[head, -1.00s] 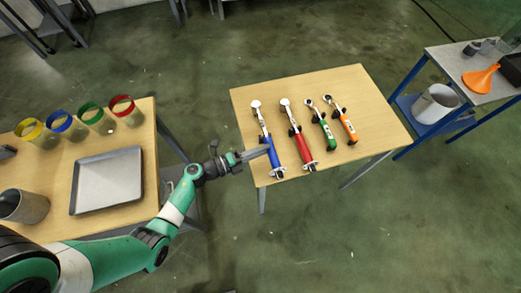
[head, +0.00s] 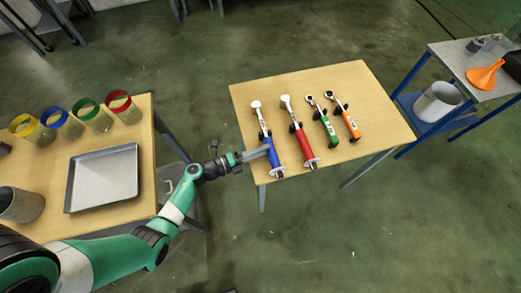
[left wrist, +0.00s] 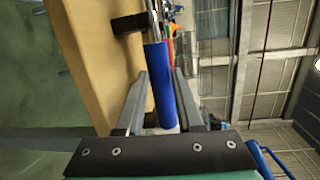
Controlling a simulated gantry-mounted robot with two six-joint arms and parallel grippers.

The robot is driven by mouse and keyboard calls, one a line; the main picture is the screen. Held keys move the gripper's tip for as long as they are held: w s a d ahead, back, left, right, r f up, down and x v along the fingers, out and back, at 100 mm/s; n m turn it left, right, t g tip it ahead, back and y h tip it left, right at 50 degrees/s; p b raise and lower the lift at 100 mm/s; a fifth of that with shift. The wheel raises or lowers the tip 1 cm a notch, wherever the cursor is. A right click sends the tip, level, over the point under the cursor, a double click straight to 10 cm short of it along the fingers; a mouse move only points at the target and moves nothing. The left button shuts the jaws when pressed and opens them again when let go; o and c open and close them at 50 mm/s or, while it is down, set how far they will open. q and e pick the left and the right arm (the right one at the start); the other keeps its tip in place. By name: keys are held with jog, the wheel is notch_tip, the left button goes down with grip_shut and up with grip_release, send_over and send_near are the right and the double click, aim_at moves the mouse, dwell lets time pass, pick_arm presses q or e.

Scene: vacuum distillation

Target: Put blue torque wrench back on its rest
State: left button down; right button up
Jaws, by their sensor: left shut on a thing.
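The blue torque wrench (head: 273,155) is the leftmost tool on the wooden table, its silver ratchet head pointing to the far edge. My left gripper (head: 265,151) reaches in from the left and is shut on its blue handle. In the left wrist view the blue handle (left wrist: 158,85) stands between the two fingers (left wrist: 161,100). A black rest block (left wrist: 128,23) on the table is beside the wrench's shaft. I cannot tell whether the wrench touches its rest. My right gripper is not in view.
A red wrench (head: 304,143) lies close to the right of the blue one, then a green (head: 328,128) and an orange one (head: 350,123). A left table holds a metal tray (head: 104,178) and colored cups. The table's right part is clear.

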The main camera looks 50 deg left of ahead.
pick_arm(q)
jog(key=shift+f, duration=0.1)
dwell(0.3)
jog(key=c, duration=0.5)
grip_release()
jog(key=shift+w, duration=0.1)
jog(key=shift+c, duration=0.2)
jog(key=shift+o, duration=0.4)
jog(key=shift+f, duration=0.2)
jog(key=shift+s+a+r, duration=0.1)
jog(key=shift+s, duration=0.2)
jog(key=p+v, duration=0.3)
jog(key=v, duration=0.8)
jog(key=shift+r, duration=0.1)
